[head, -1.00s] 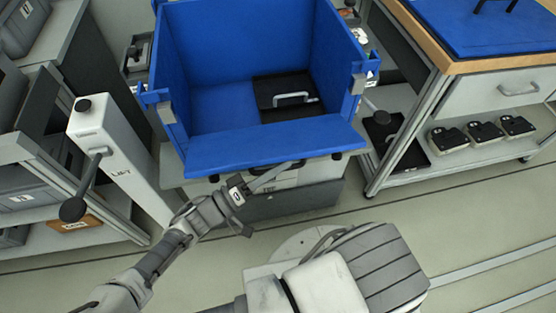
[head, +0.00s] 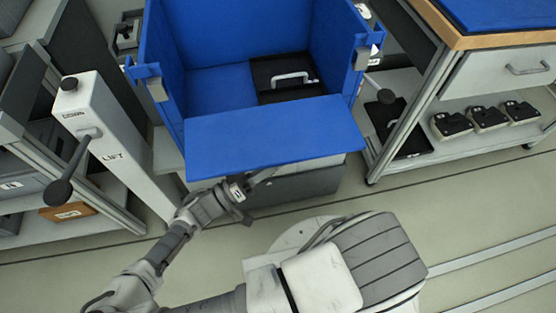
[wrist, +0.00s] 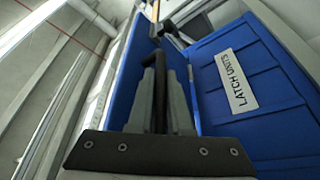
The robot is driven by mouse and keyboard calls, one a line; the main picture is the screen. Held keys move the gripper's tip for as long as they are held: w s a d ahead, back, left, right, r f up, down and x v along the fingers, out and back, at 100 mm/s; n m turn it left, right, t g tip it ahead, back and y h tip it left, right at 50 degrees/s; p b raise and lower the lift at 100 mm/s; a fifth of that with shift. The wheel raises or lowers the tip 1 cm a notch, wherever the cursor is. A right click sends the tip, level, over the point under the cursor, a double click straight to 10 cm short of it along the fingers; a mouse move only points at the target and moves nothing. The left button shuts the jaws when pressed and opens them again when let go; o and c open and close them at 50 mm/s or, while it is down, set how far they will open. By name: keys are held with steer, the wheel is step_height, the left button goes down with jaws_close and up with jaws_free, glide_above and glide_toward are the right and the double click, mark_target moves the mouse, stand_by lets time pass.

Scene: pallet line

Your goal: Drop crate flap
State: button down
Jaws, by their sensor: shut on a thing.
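The blue crate (head: 165,100) stands open at the front in the head view. Its front flap (head: 270,135) is folded outward and slopes toward me. My gripper (head: 262,178) is at the flap's near edge, left of its middle, with the fingertips partly hidden under the flap. In the wrist view my gripper (wrist: 157,100) is shut on a dark bar (wrist: 159,85), which looks like a handle of the flap. A ribbed blue panel (wrist: 215,125) with a "LATCH UNITS" label is just right of the fingers.
Inside the crate is a black case (head: 285,72) with a light handle. A white lift post (head: 115,140) with a lever (head: 62,188) stands close left of my arm. A wheeled workbench (head: 450,85) is at the right. Open floor lies at the lower right.

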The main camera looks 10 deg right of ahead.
steer(key=c, duration=0.8)
jaws_free()
steer(key=shift+c, duration=0.2)
steer(key=p+v, duration=0.1)
steer(key=v, duration=1.6)
steer(key=shift+a, duration=0.25)
steer(key=shift+s+f, duration=0.1)
steer(key=shift+s, duration=0.1)
